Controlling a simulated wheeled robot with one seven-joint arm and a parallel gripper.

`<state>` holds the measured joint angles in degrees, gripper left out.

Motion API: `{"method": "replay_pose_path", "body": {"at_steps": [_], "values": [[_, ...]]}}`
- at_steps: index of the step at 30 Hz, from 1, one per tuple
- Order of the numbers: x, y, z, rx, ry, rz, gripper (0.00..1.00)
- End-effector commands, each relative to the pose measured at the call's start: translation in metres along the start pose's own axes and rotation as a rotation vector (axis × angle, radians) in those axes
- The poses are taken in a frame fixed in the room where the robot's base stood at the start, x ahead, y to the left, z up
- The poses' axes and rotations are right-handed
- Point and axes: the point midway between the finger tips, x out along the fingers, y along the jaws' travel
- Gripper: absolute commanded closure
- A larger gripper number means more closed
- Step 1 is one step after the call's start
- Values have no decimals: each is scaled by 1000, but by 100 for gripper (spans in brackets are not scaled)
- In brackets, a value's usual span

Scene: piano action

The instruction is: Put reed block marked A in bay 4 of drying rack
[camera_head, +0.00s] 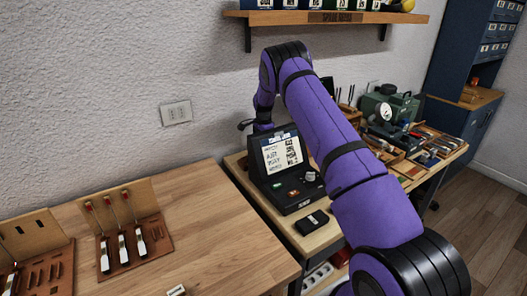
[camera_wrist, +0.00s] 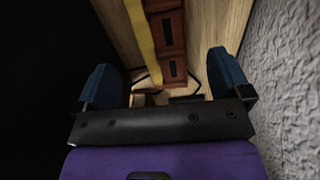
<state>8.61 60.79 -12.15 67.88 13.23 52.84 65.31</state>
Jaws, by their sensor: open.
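My gripper (camera_wrist: 165,76) is open in the wrist view, with its two dark blue fingers apart. A reddish-brown wooden piece (camera_wrist: 168,32) with dark slots lies ahead and between the fingers, beside a yellow strip (camera_wrist: 141,35). I cannot tell whether it is the drying rack or a row of reed blocks. Nothing is clearly held. In the head view my purple arm reaches to the back, and the gripper is mostly hidden behind the screen unit. No mark A or bay number 4 is legible in either view.
A black screen unit (camera_head: 296,188) stands on the bench, with a small black box (camera_head: 312,222) in front. Two wooden stands (camera_head: 136,252) (camera_head: 62,270) with slots are on the left table (camera_head: 215,235). Tools and trays crowd the right bench. A textured wall is close beside the gripper (camera_wrist: 285,70).

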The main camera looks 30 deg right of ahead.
Motion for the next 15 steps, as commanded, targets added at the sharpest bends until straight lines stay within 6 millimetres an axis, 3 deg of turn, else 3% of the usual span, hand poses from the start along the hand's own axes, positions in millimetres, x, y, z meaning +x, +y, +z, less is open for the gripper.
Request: {"method": "replay_pose_path", "body": {"at_steps": [3, 9, 10, 12, 15], "values": [[-22, 0, 0, 0, 0, -2, 5], [-43, 0, 0, 0, 0, -1, 5], [-45, 0, 0, 0, -1, 0, 0], [-41, 0, -2, 2, -11, 3, 0], [-22, -1, -8, 4, -52, 5, 0]]}}
